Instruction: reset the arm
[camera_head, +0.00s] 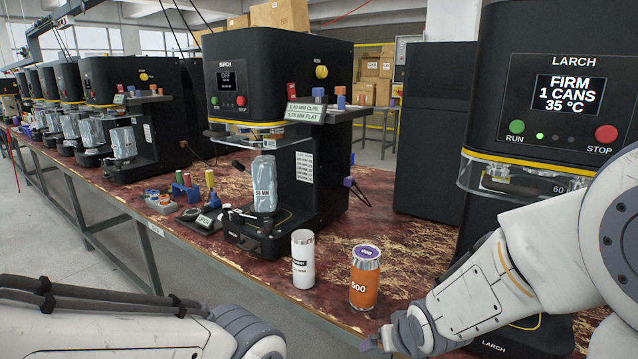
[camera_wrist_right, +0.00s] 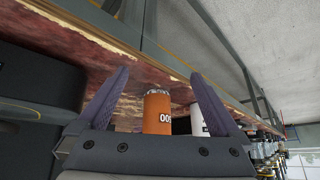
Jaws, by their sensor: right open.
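My right arm comes in from the right in the head view, with its gripper (camera_head: 384,340) low at the table's front edge, just right of and nearer than the orange can (camera_head: 364,279). In the right wrist view the right gripper (camera_wrist_right: 160,74) is open, its two dark fingers spread and nothing held. The orange can (camera_wrist_right: 157,108) shows beyond the palm between the fingers, apart from them as far as I can tell. My left arm (camera_head: 130,325) lies across the lower left; its gripper is outside the picture.
A white can (camera_head: 303,260) stands upright left of the orange can. The right seamer (camera_head: 560,150) reads "FIRM 1 CANS 35 °C"; the middle seamer (camera_head: 262,75) reads "OFF" and holds a silver can (camera_head: 264,185). Small coloured tools (camera_head: 185,190) lie on the worn red table (camera_head: 115,200).

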